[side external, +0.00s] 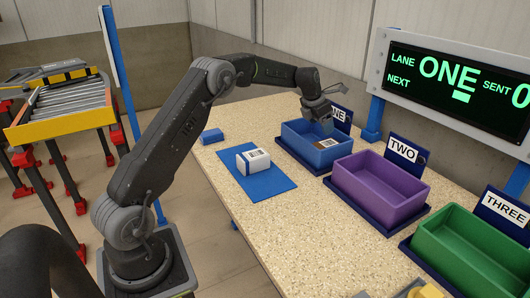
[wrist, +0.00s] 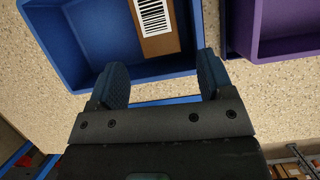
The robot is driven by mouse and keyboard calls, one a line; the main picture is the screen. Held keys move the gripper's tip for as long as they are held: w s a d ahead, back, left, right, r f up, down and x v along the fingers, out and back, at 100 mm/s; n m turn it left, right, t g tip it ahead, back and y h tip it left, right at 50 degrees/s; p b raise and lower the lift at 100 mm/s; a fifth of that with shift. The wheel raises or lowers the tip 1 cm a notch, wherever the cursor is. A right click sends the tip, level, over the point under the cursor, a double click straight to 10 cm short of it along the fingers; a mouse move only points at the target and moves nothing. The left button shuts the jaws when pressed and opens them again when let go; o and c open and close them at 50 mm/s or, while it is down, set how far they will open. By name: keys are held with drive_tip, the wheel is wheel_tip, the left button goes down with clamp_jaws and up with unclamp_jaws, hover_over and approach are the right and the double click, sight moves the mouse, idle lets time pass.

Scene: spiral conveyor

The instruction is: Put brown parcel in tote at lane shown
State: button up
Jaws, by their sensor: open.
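The brown parcel (side external: 327,143) lies inside the blue tote (side external: 308,157) at the sign ONE. Its brown face and white barcode label show in the wrist view (wrist: 162,46), close to one wall of the blue tote (wrist: 66,48). My gripper (side external: 324,116) is over the blue tote, pointing down. In the wrist view my gripper (wrist: 163,78) has its two fingers apart with nothing between them, and the parcel lies beyond the fingertips. The lane display (side external: 457,85) reads LANE ONE, with SENT 0 partly cut off.
A white parcel (side external: 253,161) with a label and blue band sits on a blue mat (side external: 268,184). A purple tote (side external: 380,190) at TWO and a green tote (side external: 465,255) at THREE stand to the right. A small blue block (side external: 212,136) lies left. A roller conveyor (side external: 68,103) is far left.

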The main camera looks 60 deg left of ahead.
drive_tip(key=s+d+r+m, duration=1.5)
drive_tip(key=s+m, duration=0.2)
drive_tip(key=s+d+f+m, duration=0.1)
drive_tip(key=s+d+m, duration=0.1)
drive_tip(key=s+m, duration=0.4)
drive_tip(key=s+d+f+m, duration=0.2)
drive_tip(key=s+m, duration=0.4)
drive_tip(key=s, duration=0.3)
drive_tip(key=s+d+f+m+t, duration=0.1)
drive_tip(key=s+d+f+m, duration=0.1)
drive_tip(key=s+d+m, duration=0.2)
drive_tip(key=s+m, duration=0.2)
drive_tip(key=s, duration=0.2)
drive_tip(key=shift+s, duration=0.15)
drive_tip(key=shift+d, duration=0.1)
